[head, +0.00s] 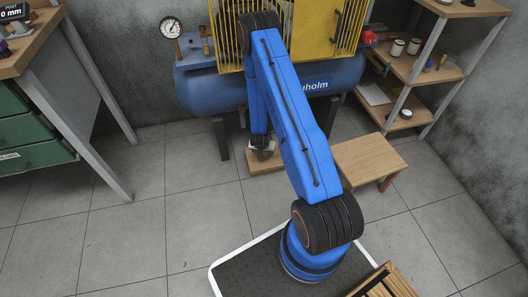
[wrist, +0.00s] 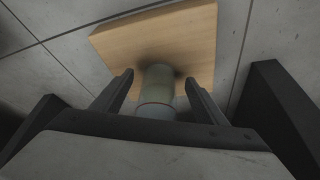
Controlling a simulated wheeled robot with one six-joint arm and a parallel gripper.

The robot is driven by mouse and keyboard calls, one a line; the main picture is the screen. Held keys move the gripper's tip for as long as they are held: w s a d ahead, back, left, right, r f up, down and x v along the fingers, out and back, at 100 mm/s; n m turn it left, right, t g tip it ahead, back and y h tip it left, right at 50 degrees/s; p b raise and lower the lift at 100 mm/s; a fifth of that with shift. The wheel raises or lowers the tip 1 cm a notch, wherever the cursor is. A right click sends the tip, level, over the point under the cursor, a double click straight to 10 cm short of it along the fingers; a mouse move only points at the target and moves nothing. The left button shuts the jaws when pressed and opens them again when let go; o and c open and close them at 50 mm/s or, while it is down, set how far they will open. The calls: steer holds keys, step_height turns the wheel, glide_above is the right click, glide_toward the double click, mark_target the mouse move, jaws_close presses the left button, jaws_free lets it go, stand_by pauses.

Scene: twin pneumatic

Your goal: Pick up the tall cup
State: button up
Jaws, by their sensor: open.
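My gripper (wrist: 158,75) is open in the wrist view, with one dark finger on each side of a pale grey-green cup (wrist: 157,88). The cup looks like a tall cylinder and stands on or just over a light wooden board (wrist: 120,42); I see gaps between it and both fingers. Its lower part is hidden behind the gripper body. In the head view my gripper (head: 262,149) is low over a wooden surface (head: 252,167), and the cup cannot be made out there.
A blue compressor tank (head: 195,90) with a yellow guard stands behind my arm. A wooden stool (head: 370,160) is to the right. A shelf (head: 440,75) with small jars is at the back right. A workbench (head: 35,45) is at the left. Floor at lower left is clear.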

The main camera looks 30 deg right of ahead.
steer(key=shift+w+d, duration=0.4)
steer(key=shift+w, duration=0.15)
steer(key=shift+w+d+f, duration=0.1)
steer(key=shift+w+f, duration=0.05)
steer(key=shift+f, duration=0.4)
steer(key=c, duration=1.3)
steer(key=shift+c, duration=0.2)
steer(key=shift+r, duration=0.1)
